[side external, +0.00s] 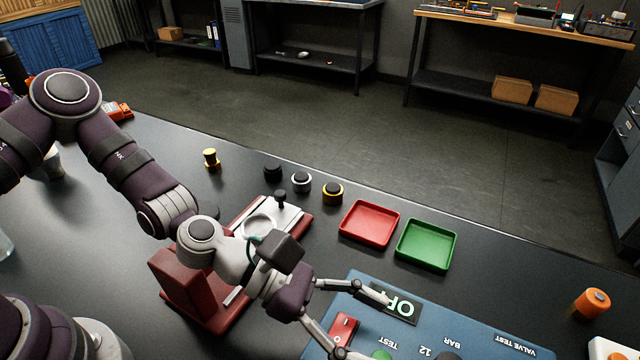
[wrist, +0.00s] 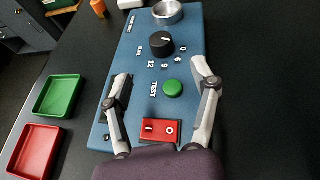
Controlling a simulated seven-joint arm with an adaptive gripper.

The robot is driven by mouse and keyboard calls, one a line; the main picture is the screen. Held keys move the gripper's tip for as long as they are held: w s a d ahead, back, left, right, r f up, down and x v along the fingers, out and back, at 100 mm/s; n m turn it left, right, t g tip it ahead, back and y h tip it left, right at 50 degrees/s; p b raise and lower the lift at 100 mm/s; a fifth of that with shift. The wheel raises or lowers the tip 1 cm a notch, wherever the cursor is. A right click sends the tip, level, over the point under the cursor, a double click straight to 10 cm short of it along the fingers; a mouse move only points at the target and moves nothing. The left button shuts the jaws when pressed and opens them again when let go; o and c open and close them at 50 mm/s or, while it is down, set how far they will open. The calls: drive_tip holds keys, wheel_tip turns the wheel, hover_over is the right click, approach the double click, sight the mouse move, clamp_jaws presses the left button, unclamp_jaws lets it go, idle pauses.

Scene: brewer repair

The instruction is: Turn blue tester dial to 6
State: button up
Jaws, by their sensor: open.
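The blue tester (wrist: 140,100) lies under my gripper in the wrist view; part of it also shows at the bottom of the side external view (side external: 470,335). Its black dial (wrist: 161,44) has a white pointer mark and printed numbers around its lower and right side. The exact setting is too small to read surely. My gripper (wrist: 160,70) is open and empty, its fingers spread over the tester, with the dial beyond the fingertips. In the side external view my gripper (side external: 370,326) is above the tester, and the dial is largely cut off by the bottom edge.
On the tester are a green button (wrist: 173,88), a red rocker switch (wrist: 160,130) and a metal cup (wrist: 167,12). A red tray (side external: 369,223) and a green tray (side external: 426,245) stand beside it. A dark red stand (side external: 190,285) is under my arm.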

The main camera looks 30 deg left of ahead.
drive_tip(key=x, duration=1)
drive_tip(key=shift+f, duration=0.1)
drive_tip(key=shift+c, duration=0.4)
clamp_jaws()
drive_tip(key=m+g, duration=0.3)
drive_tip(key=g, duration=0.1)
drive_tip(key=shift+m, duration=0.3)
drive_tip(key=shift+o, duration=0.4)
unclamp_jaws()
